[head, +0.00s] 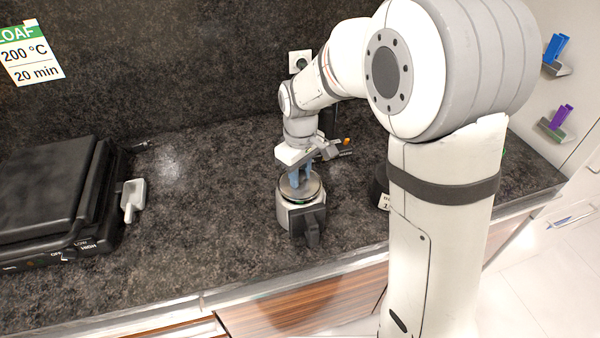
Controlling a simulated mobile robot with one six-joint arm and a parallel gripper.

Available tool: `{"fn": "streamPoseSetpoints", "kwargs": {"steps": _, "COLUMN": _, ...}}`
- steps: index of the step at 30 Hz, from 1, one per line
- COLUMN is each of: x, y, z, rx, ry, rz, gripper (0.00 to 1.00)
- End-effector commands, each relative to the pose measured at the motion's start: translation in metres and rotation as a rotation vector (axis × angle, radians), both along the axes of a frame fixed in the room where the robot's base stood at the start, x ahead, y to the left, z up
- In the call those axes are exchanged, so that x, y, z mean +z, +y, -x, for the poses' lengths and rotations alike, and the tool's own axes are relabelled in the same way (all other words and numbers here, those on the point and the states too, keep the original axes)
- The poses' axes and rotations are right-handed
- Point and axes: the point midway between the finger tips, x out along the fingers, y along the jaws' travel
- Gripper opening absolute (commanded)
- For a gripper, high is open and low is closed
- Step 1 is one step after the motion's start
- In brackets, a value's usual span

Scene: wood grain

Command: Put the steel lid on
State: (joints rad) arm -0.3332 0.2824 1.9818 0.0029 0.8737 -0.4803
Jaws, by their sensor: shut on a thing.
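The steel lid (288,191) is a round, shiny disc at the top of a small pale pot (288,215) with a black handle (313,232) toward the front. My gripper (301,184) points down at the lid's middle, and its bluish fingers are shut on the lid. The fingers hide the part of the lid that they grip. The lid looks level and over the pot's mouth. I cannot tell whether it rests on the rim or hangs just above it.
A black appliance (50,190) with a pale-handled tool (133,198) beside it stands at the left. A dark object with a white tag (385,201) is partly hidden behind my arm. The dark counter (210,225) is clear left of the pot. A wall socket (299,62) is behind.

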Motion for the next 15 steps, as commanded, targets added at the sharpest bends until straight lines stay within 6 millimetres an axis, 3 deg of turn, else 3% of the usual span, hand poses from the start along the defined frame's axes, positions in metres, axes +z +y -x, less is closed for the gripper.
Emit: {"fn": "streamPoseSetpoints", "kwargs": {"steps": 15, "x": -0.0049, "y": 0.0, "z": 0.0001, "rx": 0.001, "ry": 0.0, "rz": 0.0, "gripper": 0.03}}
